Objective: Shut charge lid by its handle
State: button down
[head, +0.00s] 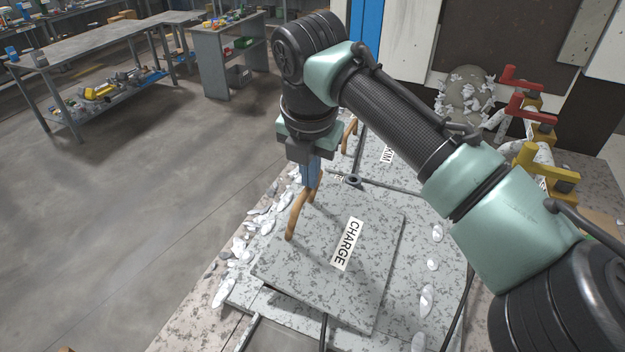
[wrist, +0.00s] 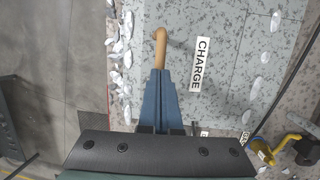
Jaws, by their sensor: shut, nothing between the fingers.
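The charge lid (head: 300,265) is a grey speckled square plate marked CHARGE, low over the furnace top. Its front edge appears slightly above the frame below; I cannot tell whether it is fully seated. Its tan bar handle (head: 295,216) stands along the left side; it also shows in the wrist view (wrist: 161,45), with the CHARGE label (wrist: 200,65) to its right. My gripper (head: 309,188) has its blue fingers shut with nothing between them, by the far part of the handle. In the wrist view the fingertips (wrist: 160,72) overlap the handle's near part, so contact is unclear.
A second plate (head: 375,165) with its own tan handle (head: 350,130) lies behind the charge lid. Pale metal scraps (head: 240,245) litter the left edge. Red and yellow clamps (head: 540,160) stand at right. The floor at left is open, with workbenches (head: 90,55) beyond.

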jog(key=shift+w+a+f+b, duration=0.15)
jog(key=shift+f+b, duration=0.5)
jog(key=shift+f, duration=1)
jog(key=shift+a+f+b, duration=0.25)
jog(key=shift+f+b, duration=0.35)
jog(key=shift+f, duration=1)
notch_tip(320, 180, up, 8)
jog(key=p, duration=0.6)
jog(key=shift+s+d+p, duration=0.2)
jog(key=shift+d+p, duration=0.15)
jog(key=shift+d, duration=0.1)
jog(key=shift+f, duration=0.15)
